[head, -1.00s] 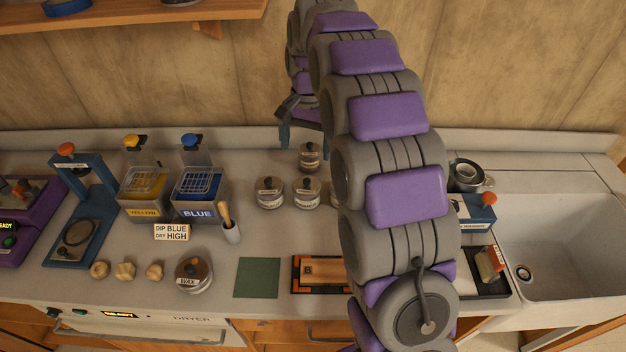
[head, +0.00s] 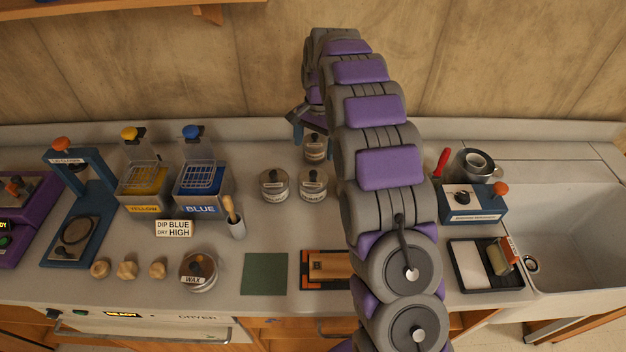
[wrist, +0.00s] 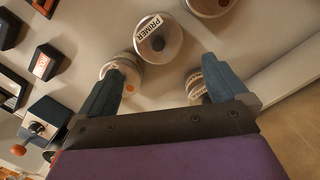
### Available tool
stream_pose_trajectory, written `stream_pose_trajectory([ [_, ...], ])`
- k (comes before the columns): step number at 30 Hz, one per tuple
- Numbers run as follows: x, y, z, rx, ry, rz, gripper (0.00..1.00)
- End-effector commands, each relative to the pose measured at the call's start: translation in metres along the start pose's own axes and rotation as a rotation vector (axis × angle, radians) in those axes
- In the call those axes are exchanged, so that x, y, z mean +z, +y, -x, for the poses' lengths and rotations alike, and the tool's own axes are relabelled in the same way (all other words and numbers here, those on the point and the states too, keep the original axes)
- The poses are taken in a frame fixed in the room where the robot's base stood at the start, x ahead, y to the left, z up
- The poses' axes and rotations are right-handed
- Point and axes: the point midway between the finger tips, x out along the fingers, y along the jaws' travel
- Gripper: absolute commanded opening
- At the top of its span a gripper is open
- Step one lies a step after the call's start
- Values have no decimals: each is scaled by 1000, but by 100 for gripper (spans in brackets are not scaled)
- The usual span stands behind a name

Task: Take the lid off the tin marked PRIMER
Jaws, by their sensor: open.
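The tin marked PRIMER (wrist: 158,38) shows in the wrist view, pale with a dark knob on its lid, ahead of and between my finger tips. It appears to be the middle tin (head: 312,186) in the head view, though its label is too small to read there. My gripper (wrist: 161,68) is open and empty, set back on the wall side of this tin. Its left finger overlaps a neighbouring tin (wrist: 122,62) and its right finger overlaps another tin (wrist: 193,84); I cannot tell whether they touch. In the head view my arm hides part of the gripper.
Another tin (head: 275,185) stands left of the middle one, and a tin (head: 316,150) stands behind, close to my gripper. The WAX tin (head: 197,272), a green mat (head: 265,274) and a brush holder (head: 236,228) are nearer the front. The wall is close behind.

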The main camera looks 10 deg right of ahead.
Motion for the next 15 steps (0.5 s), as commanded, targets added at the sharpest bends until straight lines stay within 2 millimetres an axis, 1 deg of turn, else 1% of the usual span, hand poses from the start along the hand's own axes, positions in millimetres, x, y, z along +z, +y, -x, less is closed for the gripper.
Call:
stream_pose_trajectory([
  [1, 0, 0, -13, 2, -2, 0, 100],
  [3, 1, 1, -26, 5, -5, 0, 100],
  [6, 0, 1, -38, 2, -2, 0, 100],
  [15, 0, 1, -54, 1, -1, 0, 100],
])
